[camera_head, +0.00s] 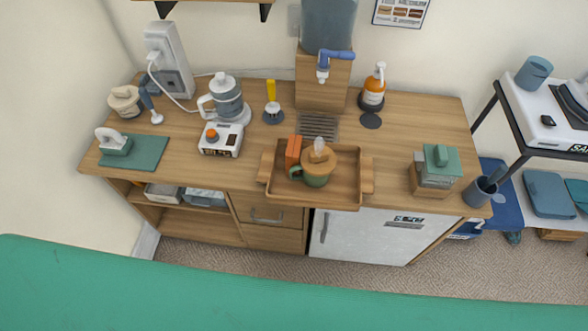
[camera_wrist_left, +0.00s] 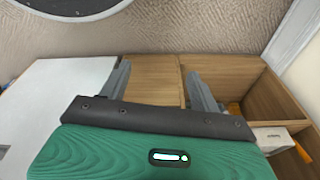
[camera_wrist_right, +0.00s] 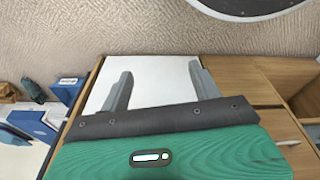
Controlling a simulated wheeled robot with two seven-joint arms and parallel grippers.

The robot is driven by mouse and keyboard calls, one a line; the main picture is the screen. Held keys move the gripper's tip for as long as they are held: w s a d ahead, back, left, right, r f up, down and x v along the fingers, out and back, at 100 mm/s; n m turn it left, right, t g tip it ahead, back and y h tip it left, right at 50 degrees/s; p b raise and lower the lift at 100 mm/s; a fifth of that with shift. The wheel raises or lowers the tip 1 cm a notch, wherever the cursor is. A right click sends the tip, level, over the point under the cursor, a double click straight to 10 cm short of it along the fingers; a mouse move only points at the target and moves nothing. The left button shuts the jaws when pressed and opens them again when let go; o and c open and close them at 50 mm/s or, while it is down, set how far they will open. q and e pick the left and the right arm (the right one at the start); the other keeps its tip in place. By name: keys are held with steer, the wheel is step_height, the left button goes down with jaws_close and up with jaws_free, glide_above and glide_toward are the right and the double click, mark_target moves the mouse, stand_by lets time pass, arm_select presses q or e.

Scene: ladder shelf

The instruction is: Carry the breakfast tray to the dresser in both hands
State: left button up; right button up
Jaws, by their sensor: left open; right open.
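The wooden breakfast tray (camera_head: 340,197) rests on the wooden dresser-like counter (camera_head: 400,130) near its front edge, with a handle block at each side. Neither gripper shows in the head view. In the left wrist view my left gripper (camera_wrist_left: 158,85) is open and empty, pointing down past the counter's front. In the right wrist view my right gripper (camera_wrist_right: 155,85) is open and empty, over the white fridge front. The tray shows in neither wrist view.
A black-framed rack (camera_head: 545,150) is at right. Carpet lies in front.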

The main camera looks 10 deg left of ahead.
arm_select(q)
steer(key=w+r, duration=0.4)
steer(key=r, duration=0.4)
arm_select(e)
steer(key=w+r, duration=0.4)
steer(key=r, duration=0.4)
arm_select(q)
step_height(320, 180, up, 30)
steer(key=n+t+b, duration=0.1)
steer(key=n+t, duration=0.1)
glide_above(266, 164)
steer(key=s, duration=0.5)
arm_select(e)
step_height(266, 164, up, 30)
steer(key=m+t, duration=0.2)
glide_above(367, 174)
steer(key=s, duration=0.5)
arm_select(q)
steer(key=shift+f, duration=0.15)
arm_select(e)
steer(key=shift+f, duration=0.15)
arm_select(q)
steer(key=shift+f, duration=0.1)
arm_select(e)
steer(key=shift+f, duration=0.1)
